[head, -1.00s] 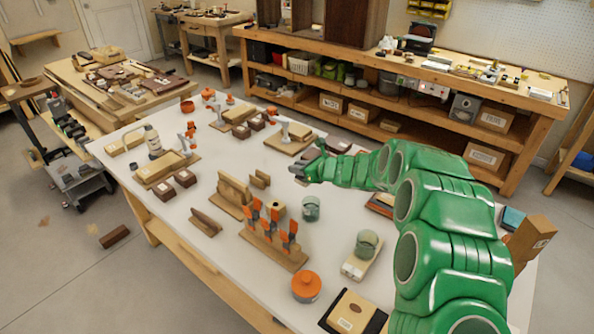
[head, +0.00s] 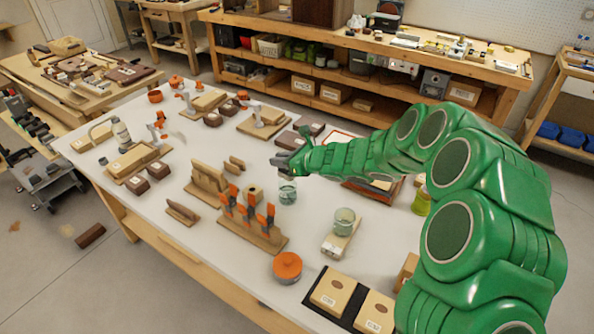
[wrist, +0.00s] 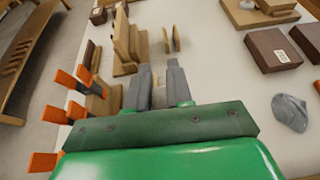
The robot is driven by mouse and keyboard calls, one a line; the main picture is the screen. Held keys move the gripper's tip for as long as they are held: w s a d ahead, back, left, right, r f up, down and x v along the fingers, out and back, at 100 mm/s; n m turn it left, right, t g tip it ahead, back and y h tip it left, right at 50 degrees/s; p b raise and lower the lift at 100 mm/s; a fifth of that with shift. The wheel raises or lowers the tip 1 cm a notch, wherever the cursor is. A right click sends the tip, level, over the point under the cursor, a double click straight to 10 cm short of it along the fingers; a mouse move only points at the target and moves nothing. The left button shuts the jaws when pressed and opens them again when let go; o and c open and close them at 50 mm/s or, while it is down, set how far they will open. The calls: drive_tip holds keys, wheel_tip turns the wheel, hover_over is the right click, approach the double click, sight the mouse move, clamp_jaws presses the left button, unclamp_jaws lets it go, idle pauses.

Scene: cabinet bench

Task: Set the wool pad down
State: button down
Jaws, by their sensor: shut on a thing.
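My gripper (head: 281,162) is over the white table, just above and behind a glass jar (head: 288,191) in the head view. In the wrist view its two grey fingers (wrist: 161,82) are close together, with a small greyish thing between them (wrist: 159,98). I take this to be the wool pad; it is mostly hidden, and its shape is unclear. A crumpled grey-blue thing (wrist: 290,112) lies on the table at the right of the wrist view, apart from the fingers.
A wooden rack with orange clamps (head: 250,224) and upright wood boards (head: 208,181) stand left of my gripper. Another glass (head: 344,222) stands on a block, and an orange-lidded pot (head: 287,267) is nearer. Dark boxes (wrist: 272,50) are at right in the wrist view. Bare table lies between.

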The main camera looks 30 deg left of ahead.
drive_tip(key=d, duration=1.5)
drive_tip(key=w+a+f, duration=0.2)
drive_tip(key=w, duration=0.1)
drive_tip(key=w+a+f, duration=0.3)
drive_tip(key=w, duration=0.1)
drive_tip(key=w+a+f, duration=0.2)
drive_tip(key=w+f, duration=0.1)
drive_tip(key=shift+w+a+f, duration=0.1)
drive_tip(key=shift+w+a, duration=0.05)
drive_tip(key=shift+a, duration=0.15)
drive_tip(key=shift+w+a+f, duration=0.35)
drive_tip(key=shift+w+f, duration=0.05)
drive_tip(key=shift+f, duration=1.8)
drive_tip(key=shift+f, duration=0.1)
drive_tip(key=c, duration=1)
unclamp_jaws()
